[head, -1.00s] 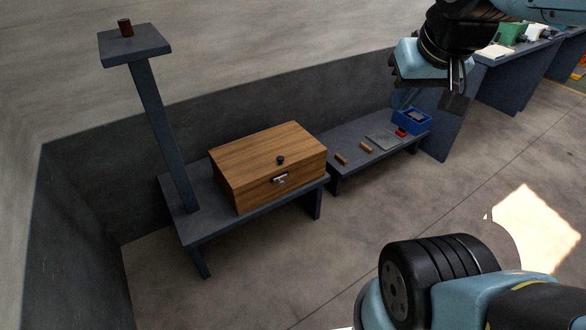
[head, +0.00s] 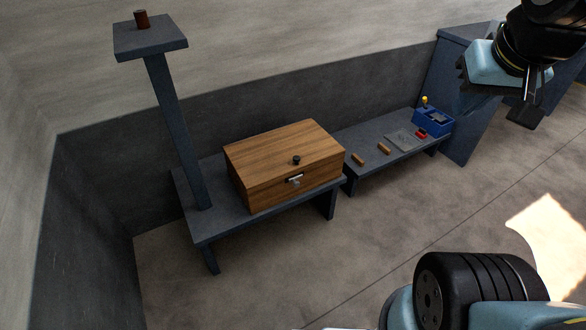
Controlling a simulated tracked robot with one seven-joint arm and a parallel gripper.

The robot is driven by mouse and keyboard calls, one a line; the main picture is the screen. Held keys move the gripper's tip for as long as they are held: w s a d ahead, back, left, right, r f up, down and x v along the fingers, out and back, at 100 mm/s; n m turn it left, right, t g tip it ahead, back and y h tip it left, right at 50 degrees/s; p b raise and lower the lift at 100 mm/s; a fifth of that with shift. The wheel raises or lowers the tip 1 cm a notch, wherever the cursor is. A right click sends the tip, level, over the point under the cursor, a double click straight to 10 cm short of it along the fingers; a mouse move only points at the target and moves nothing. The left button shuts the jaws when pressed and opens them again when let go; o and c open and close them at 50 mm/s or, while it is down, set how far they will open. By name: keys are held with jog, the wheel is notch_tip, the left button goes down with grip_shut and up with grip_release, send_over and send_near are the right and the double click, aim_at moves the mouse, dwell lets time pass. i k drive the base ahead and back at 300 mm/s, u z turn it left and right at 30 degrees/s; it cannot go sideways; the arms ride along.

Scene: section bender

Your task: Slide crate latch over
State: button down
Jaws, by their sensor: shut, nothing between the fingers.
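The wooden crate (head: 286,163) sits closed on a low dark bench (head: 228,225).
A tall dark post with a flat top (head: 151,41) rises at the bench's left end and bears a brown cylinder (head: 141,19). A lower bench at right holds a blue bin (head: 433,122), a red item (head: 421,133) and two wooden pegs (head: 383,149). The floor in front is clear.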

aim_at(295, 184)
jog(key=i, duration=0.9)
jog(key=u, duration=0.05)
